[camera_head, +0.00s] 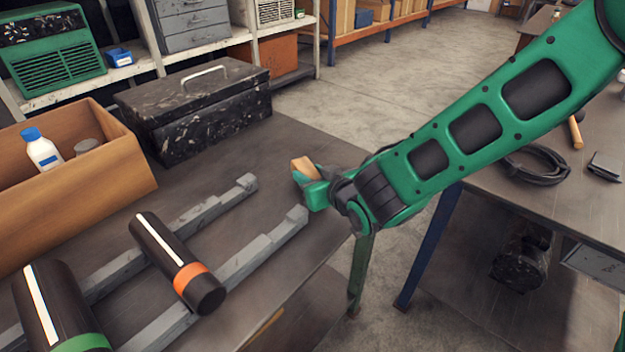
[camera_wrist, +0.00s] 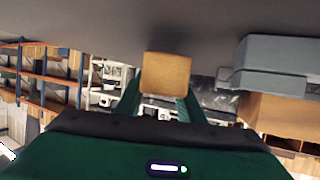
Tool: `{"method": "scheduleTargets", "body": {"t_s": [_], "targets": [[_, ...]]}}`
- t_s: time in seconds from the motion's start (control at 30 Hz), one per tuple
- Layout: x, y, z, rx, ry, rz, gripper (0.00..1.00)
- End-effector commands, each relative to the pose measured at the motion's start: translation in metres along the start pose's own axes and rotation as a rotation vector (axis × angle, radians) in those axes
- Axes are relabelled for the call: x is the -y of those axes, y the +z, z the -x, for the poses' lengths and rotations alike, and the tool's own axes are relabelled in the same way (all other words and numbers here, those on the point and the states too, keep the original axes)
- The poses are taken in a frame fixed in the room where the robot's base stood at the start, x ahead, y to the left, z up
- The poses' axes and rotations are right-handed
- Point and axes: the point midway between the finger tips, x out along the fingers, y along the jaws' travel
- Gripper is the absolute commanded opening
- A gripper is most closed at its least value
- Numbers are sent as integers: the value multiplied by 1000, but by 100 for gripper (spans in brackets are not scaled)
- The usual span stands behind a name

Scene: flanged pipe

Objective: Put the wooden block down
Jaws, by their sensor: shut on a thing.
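The wooden block (camera_wrist: 166,73) is light brown and sits between the two green fingers of my gripper (camera_wrist: 158,98) in the wrist view. In the head view the block (camera_head: 304,166) shows partly above my green gripper (camera_head: 308,182), which is shut on it. They are over the right edge of the dark workbench (camera_head: 265,155), to the right of the toolbox. I cannot tell whether the block touches the bench top; most of its lower part is hidden by my gripper.
Two grey rails (camera_head: 268,250) lie on the bench, bearing a black cylinder with an orange band (camera_head: 165,245) and one with a green band (camera_head: 45,310). A black toolbox (camera_head: 195,110) and a wooden crate (camera_head: 130,170) stand behind. A second bench (camera_head: 520,215) stands at right, across a gap.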

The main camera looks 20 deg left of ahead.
Motion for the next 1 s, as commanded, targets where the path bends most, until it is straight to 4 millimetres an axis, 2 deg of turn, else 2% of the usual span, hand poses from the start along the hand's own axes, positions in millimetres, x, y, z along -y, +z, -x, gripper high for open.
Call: {"method": "scheduleTargets", "body": {"t_s": [0.03,0.13,0.47,0.5,0.57,0.93,1.0], "targets": [[0,8,-3,4,-1,-1,10],[0,16,-6,2,-1,-1,10],[0,17,-7,0,0,-1,10],[-1,18,-7,0,1,-1,37],[-1,17,-7,0,1,-1,52],[-2,15,-6,0,2,-1,54],[-1,15,0,1,1,-1,54]]}}
